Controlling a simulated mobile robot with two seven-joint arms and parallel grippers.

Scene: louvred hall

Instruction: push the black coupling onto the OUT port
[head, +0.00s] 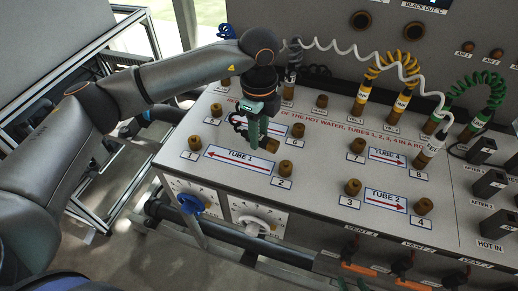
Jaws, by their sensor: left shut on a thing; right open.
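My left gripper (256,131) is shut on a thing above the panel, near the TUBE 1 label. A short brass-coloured end (268,145) sticks out at its fingertips, tilted to the lower right. I cannot make out which port is OUT. My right gripper is not in view.
A white coupling (432,144) with a white coiled hose (375,58) stands on the right. Yellow couplings (363,92) and green couplings (480,119) stand behind. Blue and white valve handles (190,204) are on the front face. A metal frame (75,90) stands at left.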

